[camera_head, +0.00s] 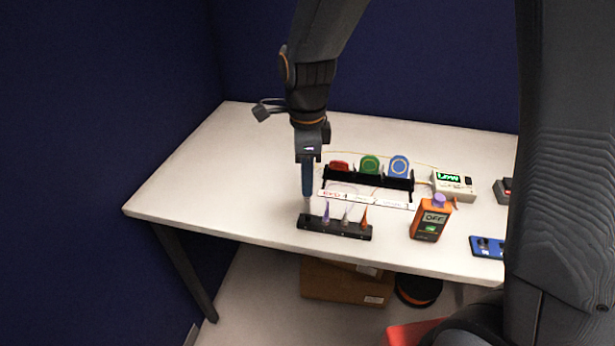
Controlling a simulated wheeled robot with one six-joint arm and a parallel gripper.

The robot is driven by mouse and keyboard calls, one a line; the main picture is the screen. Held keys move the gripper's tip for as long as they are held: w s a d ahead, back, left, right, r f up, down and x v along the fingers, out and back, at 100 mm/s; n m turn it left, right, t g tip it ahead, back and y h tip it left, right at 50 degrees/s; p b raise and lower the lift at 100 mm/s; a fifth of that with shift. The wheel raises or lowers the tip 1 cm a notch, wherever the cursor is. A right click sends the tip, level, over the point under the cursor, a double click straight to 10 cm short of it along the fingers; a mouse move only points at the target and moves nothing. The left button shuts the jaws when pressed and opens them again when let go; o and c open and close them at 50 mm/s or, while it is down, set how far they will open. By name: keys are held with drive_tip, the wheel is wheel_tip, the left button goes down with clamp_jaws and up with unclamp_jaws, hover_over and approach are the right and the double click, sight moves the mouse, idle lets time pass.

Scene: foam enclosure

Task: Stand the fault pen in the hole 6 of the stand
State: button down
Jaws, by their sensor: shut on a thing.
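My gripper (308,161) points straight down over the left end of the black stand (347,233). It is shut on a blue pen with a pale lower end, the fault pen (307,183), held upright. The pen's lower tip is at the stand's left end; I cannot tell whether it is in a hole or just above or behind it. A purple (326,215), a whitish (346,217) and an orange (364,217) pointed thing stand upright in the stand, right of the pen. The hole numbers are too small to read.
Behind the stand is a black rack (369,183) with red, green and blue round items and a white label strip. The table's left part is clear.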

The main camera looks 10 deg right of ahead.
sight(307, 202)
drive_tip(key=shift+r+p, duration=0.1)
drive_tip(key=shift+p, duration=0.3)
drive_tip(key=shift+f+b, duration=1.2)
drive_tip(key=shift+f, duration=1.4)
drive_tip(key=shift+f+b, duration=0.6)
drive_tip(key=shift+f, duration=0.65)
drive_tip(key=c, duration=1.6)
unclamp_jaws()
drive_tip(key=shift+c, duration=0.2)
drive_tip(key=shift+r, duration=0.1)
drive_tip(key=shift+r+b, duration=0.7)
drive_tip(key=shift+r, duration=3.1)
drive_tip(key=shift+d, duration=0.1)
